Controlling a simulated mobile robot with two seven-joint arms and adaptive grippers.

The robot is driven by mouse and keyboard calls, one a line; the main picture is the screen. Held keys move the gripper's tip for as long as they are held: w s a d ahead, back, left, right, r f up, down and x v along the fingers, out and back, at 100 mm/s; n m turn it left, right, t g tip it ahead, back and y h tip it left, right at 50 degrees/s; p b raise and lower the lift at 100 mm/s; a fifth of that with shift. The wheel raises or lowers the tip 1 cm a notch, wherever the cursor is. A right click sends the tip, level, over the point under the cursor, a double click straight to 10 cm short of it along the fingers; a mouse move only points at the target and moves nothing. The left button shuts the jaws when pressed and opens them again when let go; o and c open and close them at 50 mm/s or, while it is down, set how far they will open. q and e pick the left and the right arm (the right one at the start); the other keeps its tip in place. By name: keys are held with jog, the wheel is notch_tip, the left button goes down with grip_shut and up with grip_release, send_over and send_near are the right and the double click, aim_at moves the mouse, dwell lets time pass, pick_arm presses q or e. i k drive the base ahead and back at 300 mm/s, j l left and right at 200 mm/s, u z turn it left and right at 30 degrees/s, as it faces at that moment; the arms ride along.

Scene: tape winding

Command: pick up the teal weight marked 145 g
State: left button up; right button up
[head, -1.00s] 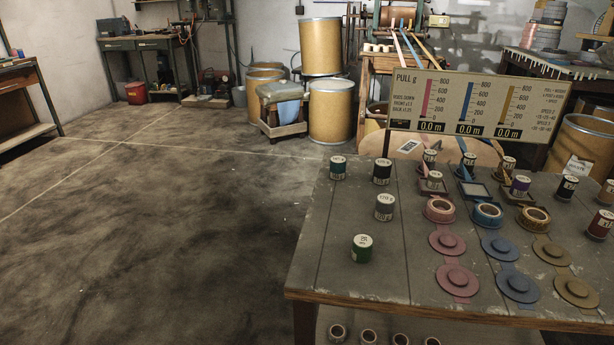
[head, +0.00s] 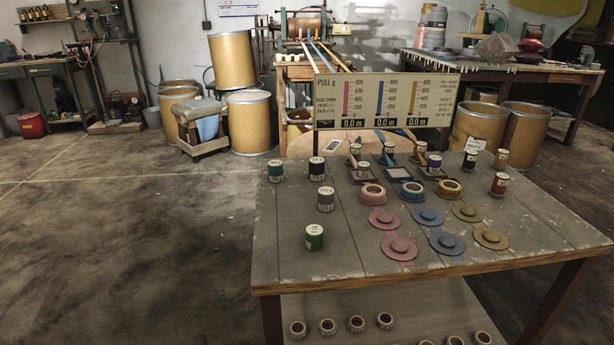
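A small teal cylindrical weight (head: 275,171) with a pale label stands upright at the back left of the worktable (head: 285,265). Its label is too small to read. A dark weight (head: 316,168) stands to its right, a grey one (head: 326,198) stands nearer, and a green one (head: 314,237) stands at the front left. Neither of my grippers is in view.
Tape rolls (head: 372,194) and round pads (head: 397,246) fill the table's middle. The PULL g board (head: 385,101) stands behind. More weights, such as a dark red one (head: 499,184), stand at right. Floor left of the table is clear.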

aim_at(275, 168)
jog(key=j+z, duration=0.15)
jog(key=z, duration=0.25)
jog(key=k+j+z, duration=0.15)
jog(key=z, duration=0.25)
jog(key=k+j+z, duration=0.1)
jog(key=z, duration=0.3)
jog(key=k+j+z, duration=0.1)
jog(key=z, duration=0.3)
jog(key=k+j+z, duration=0.1)
jog(key=z, duration=0.3)
jog(key=k+j+z, duration=0.1)
jog(key=z, duration=0.35)
jog(key=k+j+z, duration=0.1)
jog(key=z, duration=0.3)
jog(key=k+z, duration=0.15)
jog(key=z, duration=0.25)
jog(key=k+j+z, duration=0.2)
jog(key=z, duration=0.15)
jog(key=k+j+z, duration=0.1)
jog(key=k+z, duration=0.5)
jog(key=z, duration=0.15)
jog(key=k+j+u, duration=0.8)
jog(key=l, duration=0.1)
